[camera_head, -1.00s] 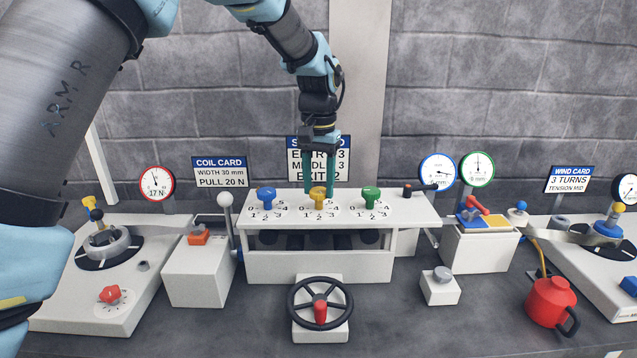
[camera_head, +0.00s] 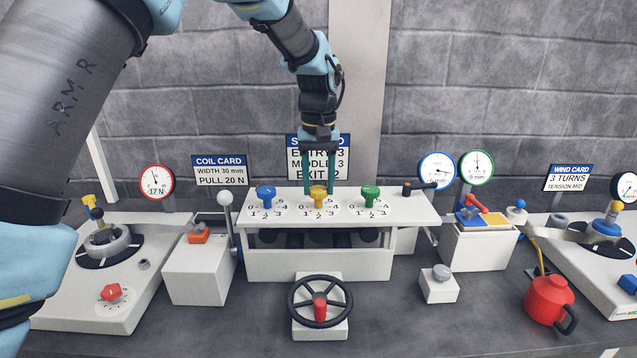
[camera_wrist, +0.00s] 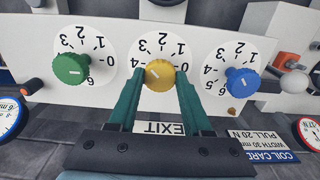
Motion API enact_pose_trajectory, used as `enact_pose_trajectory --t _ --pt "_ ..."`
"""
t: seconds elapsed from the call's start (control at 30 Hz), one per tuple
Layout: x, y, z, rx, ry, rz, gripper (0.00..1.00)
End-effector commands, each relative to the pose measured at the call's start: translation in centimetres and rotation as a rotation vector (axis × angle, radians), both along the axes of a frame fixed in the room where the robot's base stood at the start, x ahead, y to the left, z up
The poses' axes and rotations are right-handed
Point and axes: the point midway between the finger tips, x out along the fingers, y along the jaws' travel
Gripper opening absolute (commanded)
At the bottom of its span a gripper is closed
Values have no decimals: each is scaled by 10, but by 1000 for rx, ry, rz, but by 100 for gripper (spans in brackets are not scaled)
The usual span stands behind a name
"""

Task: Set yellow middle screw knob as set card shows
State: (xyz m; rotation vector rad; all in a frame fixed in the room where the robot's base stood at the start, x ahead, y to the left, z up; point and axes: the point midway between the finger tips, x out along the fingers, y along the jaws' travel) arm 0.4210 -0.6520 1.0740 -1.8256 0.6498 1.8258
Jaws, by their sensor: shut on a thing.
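The yellow middle knob (camera_head: 318,196) stands on the white rack top between a blue knob and a green knob. It also shows in the wrist view (camera_wrist: 159,75), with a short pale mark on its top. Its dial numbers run around it; I cannot read the exact setting. My gripper (camera_head: 319,191) points down from above, one finger on each side of the yellow knob, shut on it. In the wrist view the fingertips (camera_wrist: 159,80) flank the knob.
The blue knob (camera_head: 266,195) and green knob (camera_head: 370,196) stand close on either side. A black handwheel (camera_head: 320,308) is in front. A red can (camera_head: 550,299) stands at right.

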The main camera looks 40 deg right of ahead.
Motion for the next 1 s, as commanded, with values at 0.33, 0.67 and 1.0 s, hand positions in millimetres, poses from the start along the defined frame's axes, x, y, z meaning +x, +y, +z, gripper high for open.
enact_pose_trajectory --t 0.33,0.67,1.0 --pt "0 0 0 -1 -2 -1 65" --pt "0 0 0 -1 -1 -1 79" --pt "1 -1 36 -6 -3 -2 79"
